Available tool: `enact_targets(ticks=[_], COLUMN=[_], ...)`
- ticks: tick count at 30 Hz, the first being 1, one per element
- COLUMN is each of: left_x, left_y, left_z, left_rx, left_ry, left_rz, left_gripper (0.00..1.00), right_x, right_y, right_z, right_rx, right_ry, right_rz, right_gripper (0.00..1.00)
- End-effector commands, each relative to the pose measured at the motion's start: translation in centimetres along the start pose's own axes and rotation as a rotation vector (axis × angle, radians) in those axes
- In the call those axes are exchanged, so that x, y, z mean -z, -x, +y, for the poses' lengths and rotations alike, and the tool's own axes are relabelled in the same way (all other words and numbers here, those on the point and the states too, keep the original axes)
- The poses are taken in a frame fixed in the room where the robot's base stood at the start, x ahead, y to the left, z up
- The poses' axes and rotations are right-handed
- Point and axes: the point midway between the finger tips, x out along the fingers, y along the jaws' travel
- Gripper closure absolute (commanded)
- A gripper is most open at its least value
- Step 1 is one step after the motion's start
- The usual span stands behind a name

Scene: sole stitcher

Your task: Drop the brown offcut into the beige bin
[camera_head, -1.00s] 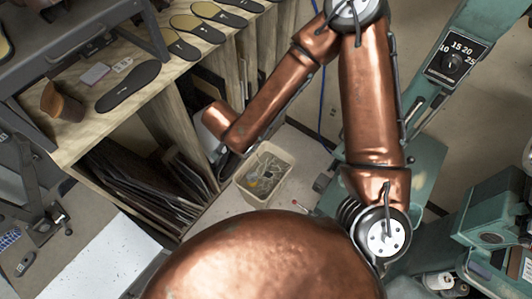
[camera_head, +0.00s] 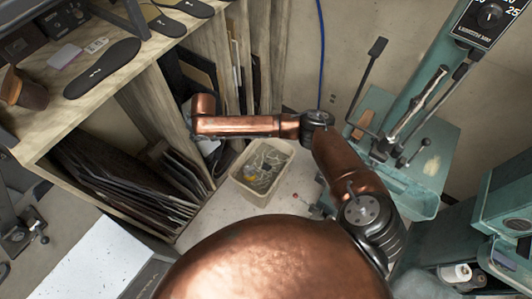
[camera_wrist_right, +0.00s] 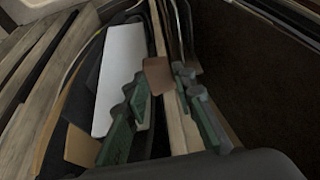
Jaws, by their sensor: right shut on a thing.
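In the right wrist view my right gripper (camera_wrist_right: 160,78) has green-padded fingers and is shut on a small brown flat piece, the brown offcut (camera_wrist_right: 158,75), at its fingertips. Upright boards and sheets lie beyond it. In the head view my right arm reaches left past the far side of the beige bin, and its wrist end is by the shelf uprights. The offcut and fingers cannot be made out there. The beige bin (camera_head: 238,178) stands open on the floor with pale and yellowish scraps inside. My left gripper is not in view.
A wooden bench (camera_head: 112,88) holds dark soles (camera_head: 103,67) and a brown roll (camera_head: 22,90). Sheets (camera_head: 120,175) stand in the compartments below. A green machine (camera_head: 400,150) is right of the bin. Pale floor shows around the bin.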

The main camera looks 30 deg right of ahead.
Motion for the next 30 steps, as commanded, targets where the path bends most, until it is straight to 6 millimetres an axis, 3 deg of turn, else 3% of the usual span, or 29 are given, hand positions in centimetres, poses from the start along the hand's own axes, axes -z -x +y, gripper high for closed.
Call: enact_targets(ticks=[1, 3, 8, 15, 18, 22, 26, 30], left_x=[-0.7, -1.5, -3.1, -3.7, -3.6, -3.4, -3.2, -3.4], left_y=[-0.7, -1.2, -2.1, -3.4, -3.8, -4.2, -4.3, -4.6], left_z=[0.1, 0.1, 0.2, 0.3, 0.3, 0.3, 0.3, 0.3], left_rx=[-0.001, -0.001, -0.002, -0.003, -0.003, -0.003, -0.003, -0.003], left_ry=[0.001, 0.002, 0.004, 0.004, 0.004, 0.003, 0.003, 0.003], left_rz=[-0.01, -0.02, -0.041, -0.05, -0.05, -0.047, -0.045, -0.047], left_gripper=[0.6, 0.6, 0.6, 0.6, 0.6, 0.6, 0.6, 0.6], right_x=[-1.9, -3.9, -9.4, -19.3, -23.1, -26.7, -28.7, -29.3], right_y=[-2.5, -4.6, -9.2, -14.6, -16.1, -17.3, -17.9, -18.3], right_z=[2.0, 4.6, 10.2, 17.0, 19.0, 20.6, 21.5, 21.8], right_rx=[0.007, 0.01, 0.013, 0.017, 0.019, 0.02, 0.021, 0.021], right_ry=[-0.006, 0.003, 0.016, 0.028, 0.035, 0.043, 0.05, 0.052], right_rz=[-0.01, -0.01, -0.009, -0.006, -0.005, -0.002, 0.001, 0.002], right_gripper=[0.91, 0.91, 0.91, 0.91, 0.91, 0.91, 0.91, 0.91])
